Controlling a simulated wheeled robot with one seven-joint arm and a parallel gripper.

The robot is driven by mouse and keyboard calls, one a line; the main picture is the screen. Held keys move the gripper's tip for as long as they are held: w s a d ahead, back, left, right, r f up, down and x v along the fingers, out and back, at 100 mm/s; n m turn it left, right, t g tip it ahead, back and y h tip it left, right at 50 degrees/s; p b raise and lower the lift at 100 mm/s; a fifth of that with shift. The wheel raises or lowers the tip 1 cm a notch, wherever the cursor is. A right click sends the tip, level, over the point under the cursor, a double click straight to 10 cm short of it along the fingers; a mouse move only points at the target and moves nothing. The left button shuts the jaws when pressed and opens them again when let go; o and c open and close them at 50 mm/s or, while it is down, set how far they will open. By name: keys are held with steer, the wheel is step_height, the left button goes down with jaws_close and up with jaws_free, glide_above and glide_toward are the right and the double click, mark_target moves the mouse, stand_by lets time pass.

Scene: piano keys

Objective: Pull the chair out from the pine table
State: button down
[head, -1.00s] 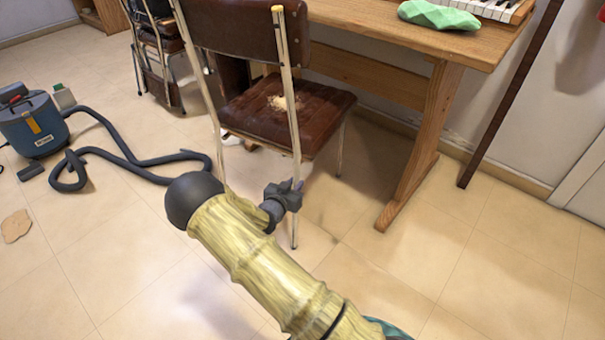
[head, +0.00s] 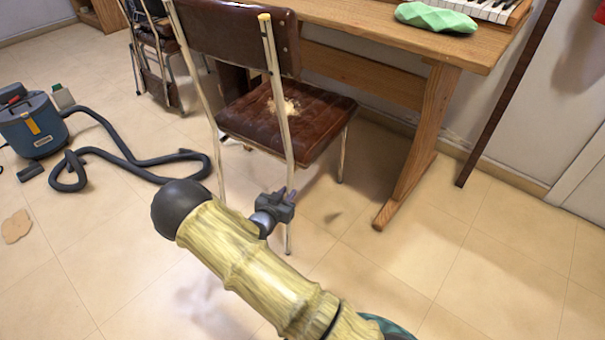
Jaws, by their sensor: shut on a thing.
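The chair (head: 252,128) has a dark brown seat and backrest, pale metal legs and a torn patch on its seat. It stands upright in front of the pine table (head: 437,100), its back toward me and part of it near the table's front edge. My gripper (head: 290,197) is shut on the chair's near right upright, below seat height. The fingertips are small in the picture and partly hidden by the gripper's body.
A blue vacuum cleaner (head: 32,125) with a looping dark hose (head: 135,160) lies on the floor at the left. More chairs (head: 158,50) stand behind. A green cloth (head: 436,17) and a keyboard (head: 487,10) are on the table. The near tiled floor is clear.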

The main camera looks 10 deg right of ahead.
steer(key=shift+s+a+f, duration=0.1)
steer(key=shift+s+a, duration=0.25)
steer(key=shift+a, duration=0.15)
steer(key=shift+s+a+p, duration=0.75)
steer(key=shift+s+a, duration=1.05)
steer(key=shift+s, duration=0.05)
steer(key=shift+s+a+p, duration=0.65)
steer(key=shift+s+a, duration=1)
steer(key=shift+s, duration=0.2)
steer(key=c, duration=2.1)
jaws_free()
steer(key=o, duration=1.1)
